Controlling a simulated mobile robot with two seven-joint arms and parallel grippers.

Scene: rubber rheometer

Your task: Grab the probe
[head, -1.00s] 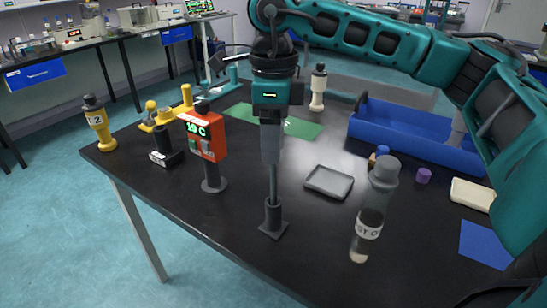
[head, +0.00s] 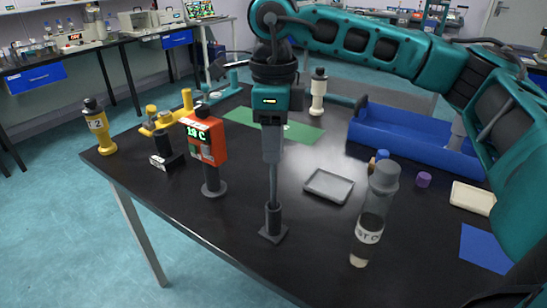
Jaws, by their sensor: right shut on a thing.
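The probe (head: 273,184) appears to be the thin grey upright rod near the middle of the black table. Its lower end is in a dark holder (head: 273,222) with a square foot. My right gripper (head: 272,150) points straight down over the holder and is shut around the rod's upper part. The fingers hide the rod's top. The rod looks upright, and I cannot tell whether it is lifted at all within the holder. My left gripper is not in view.
An orange meter (head: 206,142) on a round-footed stand is close left of the probe. A clear labelled bottle (head: 370,228) and a shallow grey tray (head: 328,186) stand to its right. A blue bin (head: 412,139) is at the back right. The front edge of the table is clear.

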